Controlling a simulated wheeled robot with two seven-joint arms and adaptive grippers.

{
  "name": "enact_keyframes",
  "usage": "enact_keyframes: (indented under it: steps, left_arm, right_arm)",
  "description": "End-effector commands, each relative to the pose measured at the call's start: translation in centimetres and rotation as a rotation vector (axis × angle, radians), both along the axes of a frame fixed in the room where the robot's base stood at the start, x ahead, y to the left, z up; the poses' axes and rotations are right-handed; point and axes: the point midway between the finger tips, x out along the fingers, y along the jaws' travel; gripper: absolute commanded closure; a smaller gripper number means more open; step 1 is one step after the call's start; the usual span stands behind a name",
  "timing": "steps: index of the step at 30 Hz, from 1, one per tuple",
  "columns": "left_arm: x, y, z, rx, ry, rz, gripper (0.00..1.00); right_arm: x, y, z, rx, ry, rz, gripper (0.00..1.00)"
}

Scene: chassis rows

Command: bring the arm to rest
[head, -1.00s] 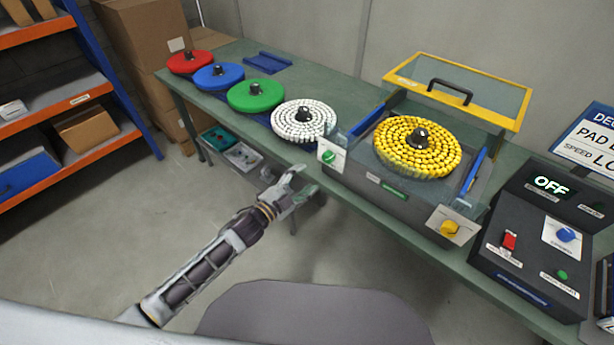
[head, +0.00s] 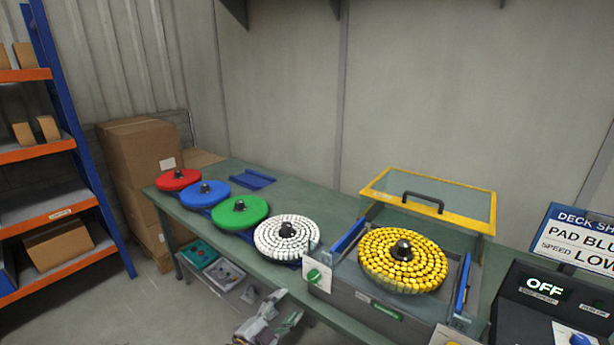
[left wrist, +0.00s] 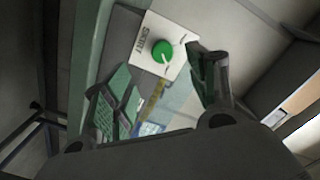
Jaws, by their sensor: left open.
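My left gripper (head: 288,308) shows at the bottom of the head view, in front of the table's front edge. It is open, with nothing between its fingers. In the left wrist view its two dark green fingers (left wrist: 160,92) stand apart. Beyond them is a green knob (left wrist: 162,52) on a white plate, apart from the fingers as far as I can tell. The same knob shows in the head view (head: 314,275) on the front of the grey machine (head: 345,300), just up and right of the gripper. My right gripper is in neither view.
On the green table (head: 330,325) stand red (head: 177,181), blue (head: 208,196) and green (head: 240,213) discs, a white disc (head: 287,237) and a yellow one (head: 403,262) in the machine. Its yellow-framed lid (head: 430,205) is raised. A console (head: 545,290) reads OFF. Floor at left is clear.

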Motion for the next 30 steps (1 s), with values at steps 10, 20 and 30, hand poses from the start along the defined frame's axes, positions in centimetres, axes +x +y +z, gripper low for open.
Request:
enact_keyframes:
  steps: [10, 20, 30]
  left_arm:
    - [1.4, 5.1, -9.6, 0.004, 0.229, 0.13, 0.42]
    - [1.1, 14.0, -21.7, 0.032, 0.469, 0.322, 0.42]
    - [-3.5, 22.4, -33.5, 0.037, 0.712, 0.524, 0.42]
  right_arm:
    - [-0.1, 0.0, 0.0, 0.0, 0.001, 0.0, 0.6]
    - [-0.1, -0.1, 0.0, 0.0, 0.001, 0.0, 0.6]
    - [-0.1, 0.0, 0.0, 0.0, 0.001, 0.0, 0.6]
